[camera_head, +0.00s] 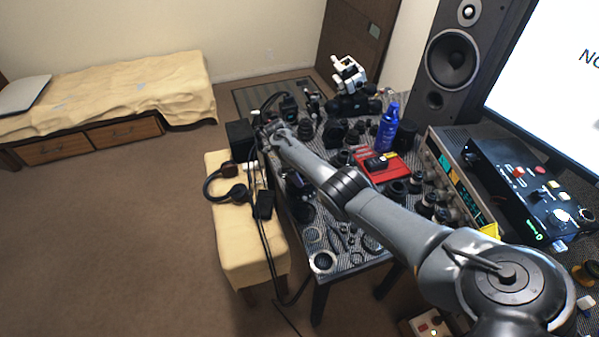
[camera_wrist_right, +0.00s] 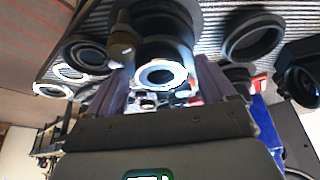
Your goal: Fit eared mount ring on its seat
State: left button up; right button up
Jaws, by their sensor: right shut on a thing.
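My right gripper (camera_head: 268,131) is at the far left part of the cluttered table, with its arm reaching across from the right. In the right wrist view, its two dark fingers (camera_wrist_right: 160,84) are shut on a silver ring (camera_wrist_right: 160,74), which looks like the eared mount ring. A dark lens barrel (camera_wrist_right: 165,25) stands directly beyond the ring. I cannot tell whether the ring touches the barrel or which part is its seat. The ears cannot be made out. My left gripper is not in view.
Dark rings (camera_wrist_right: 252,36) and pale rings (camera_wrist_right: 53,90) lie around the gripper. A blue bottle (camera_head: 388,128) and a red tray (camera_head: 398,170) stand on the table. A yellow bench (camera_head: 262,250) holds headphones (camera_head: 228,192). Loose rings and small parts crowd the table's near end.

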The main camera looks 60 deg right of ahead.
jog(key=o, duration=0.8)
jog(key=shift+c, duration=0.2)
jog(key=shift+o, duration=0.7)
jog(key=shift+r, duration=0.1)
jog(key=shift+r+p, duration=3.35)
jog(key=shift+r, duration=0.1)
